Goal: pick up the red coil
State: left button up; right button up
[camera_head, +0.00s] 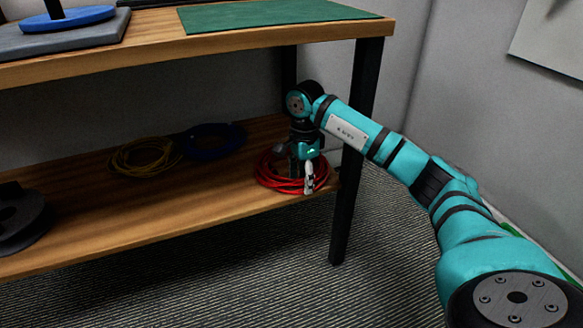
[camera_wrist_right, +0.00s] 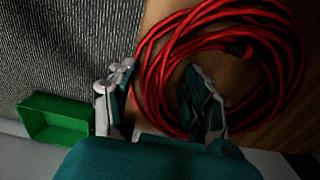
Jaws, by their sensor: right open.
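The red coil (camera_head: 268,180) lies at the right end of the lower wooden shelf; it also shows large in the right wrist view (camera_wrist_right: 158,62). My right gripper (camera_head: 304,178) points down at the coil, under the upper shelf. In the right wrist view my right gripper (camera_wrist_right: 160,88) is open. One finger is outside the coil's ring and the other is over its inside, with a bundle of red strands between them. I cannot tell how far the fingertips are above the shelf. My left gripper is not in view.
The lower shelf (camera_head: 110,215) also holds a yellow coil (camera_head: 145,157), a blue coil (camera_head: 212,141) and a black spool (camera_head: 20,220). A black table leg (camera_head: 352,165) stands right beside my forearm. A green mat (camera_head: 270,13) lies above. A green bin (camera_wrist_right: 60,118) shows in the wrist view.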

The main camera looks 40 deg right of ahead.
grip_shut()
dwell(0.5)
